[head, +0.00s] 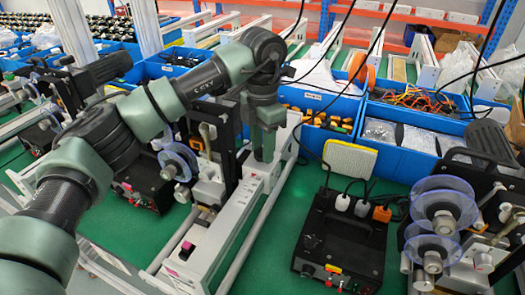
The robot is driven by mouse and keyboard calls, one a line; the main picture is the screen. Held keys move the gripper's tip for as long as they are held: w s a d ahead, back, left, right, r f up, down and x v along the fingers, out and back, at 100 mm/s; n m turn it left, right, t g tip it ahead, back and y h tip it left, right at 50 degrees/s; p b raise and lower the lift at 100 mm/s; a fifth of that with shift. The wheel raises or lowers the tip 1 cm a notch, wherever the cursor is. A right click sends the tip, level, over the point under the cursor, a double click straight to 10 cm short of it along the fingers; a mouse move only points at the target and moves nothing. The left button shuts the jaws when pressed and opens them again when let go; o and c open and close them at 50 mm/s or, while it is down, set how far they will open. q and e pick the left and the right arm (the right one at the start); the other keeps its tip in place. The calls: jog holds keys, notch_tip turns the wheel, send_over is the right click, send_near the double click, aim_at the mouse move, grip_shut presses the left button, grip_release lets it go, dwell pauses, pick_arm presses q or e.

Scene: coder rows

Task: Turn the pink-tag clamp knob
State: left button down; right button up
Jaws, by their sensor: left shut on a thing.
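My left arm comes in from the left and bends down at the middle. My left gripper (264,150) points straight down at the far end of a long white coder rail (210,235). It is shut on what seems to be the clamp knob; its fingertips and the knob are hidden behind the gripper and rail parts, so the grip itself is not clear. A small pink tag (170,272) shows on the near end of this same rail. My right gripper is not in view.
A black power box (341,240) with plugs stands right of the rail. A coder with clear reels (440,215) stands at far right, another black box (146,185) at left. Blue bins (400,137) line the back. Green bench top (295,205) is bare between rail and power box.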

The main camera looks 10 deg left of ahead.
pick_arm(q)
jog(key=n+b, duration=0.1)
jog(key=n, duration=0.4)
jog(key=shift+n+b, duration=0.35)
jog(key=shift+n, duration=0.05)
dwell(0.3)
jog(key=c, duration=1)
grip_release()
jog(key=shift+o, duration=0.2)
jog(key=shift+r, duration=0.1)
notch_tip(320, 180, up, 7)
jog(key=shift+r+b, duration=0.1)
jog(key=shift+b, duration=0.6)
jog(key=shift+r, duration=0.25)
